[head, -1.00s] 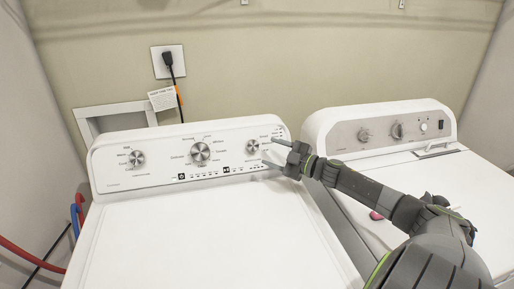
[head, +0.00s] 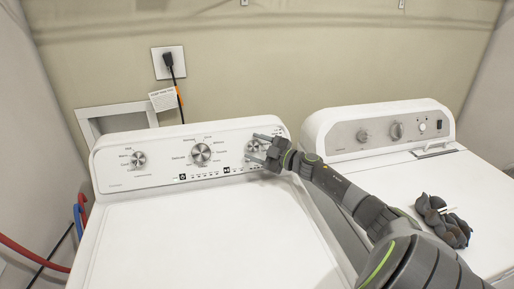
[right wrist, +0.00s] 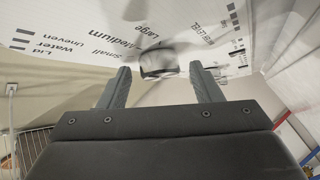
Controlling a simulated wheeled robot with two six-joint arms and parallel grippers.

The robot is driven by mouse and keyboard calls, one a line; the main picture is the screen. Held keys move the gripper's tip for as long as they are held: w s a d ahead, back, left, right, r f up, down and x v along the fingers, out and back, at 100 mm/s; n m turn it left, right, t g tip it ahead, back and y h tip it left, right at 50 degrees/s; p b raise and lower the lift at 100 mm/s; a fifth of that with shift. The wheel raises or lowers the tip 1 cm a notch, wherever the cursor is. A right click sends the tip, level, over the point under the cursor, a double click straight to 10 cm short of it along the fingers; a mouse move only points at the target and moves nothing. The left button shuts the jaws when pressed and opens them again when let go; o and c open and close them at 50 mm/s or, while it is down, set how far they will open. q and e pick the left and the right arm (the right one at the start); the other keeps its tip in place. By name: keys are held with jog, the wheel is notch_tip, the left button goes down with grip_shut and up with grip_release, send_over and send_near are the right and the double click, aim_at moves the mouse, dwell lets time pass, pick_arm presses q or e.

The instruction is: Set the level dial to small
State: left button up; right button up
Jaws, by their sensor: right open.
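The level dial (head: 254,147) is the rightmost round silver knob on the washer's control panel (head: 120,182). In the right wrist view the dial (right wrist: 158,62) shows between the fingertips, with the labels Small, Medium and Large printed around it. Its pointer setting cannot be made out. My right gripper (head: 256,147) is open, with one finger above and one below the dial in the head view. In the right wrist view the right gripper (right wrist: 159,70) has a finger on each side of the dial, and gaps show between.
Two more washer knobs, the middle one (head: 201,154) and the left one (head: 138,159), are to the left. A dryer (head: 345,134) stands at the right with a dark lumpy thing (head: 445,222) on its top. The washer lid (head: 200,240) is clear.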

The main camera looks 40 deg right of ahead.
jog(key=c, duration=1)
jog(key=shift+r+p, duration=0.15)
jog(key=shift+p, duration=0.45)
jog(key=n+g+p, duration=0.1)
jog(key=p, duration=0.1)
jog(key=n+g+y+p, duration=0.1)
jog(key=n+g+p, duration=0.1)
jog(key=p, duration=0.1)
jog(key=shift+w+d+r+n, duration=0.1)
jog(key=shift+r+n, duration=0.2)
jog(key=shift+n+g+p, duration=0.9)
jog(key=shift+n+p, duration=0.1)
jog(key=shift+p, duration=0.25)
jog(key=shift+f+n+g+y+p, duration=0.15)
jog(key=shift+n+g+y+p, duration=0.15)
jog(key=shift+n+g+p, duration=0.45)
jog(key=o, duration=1)
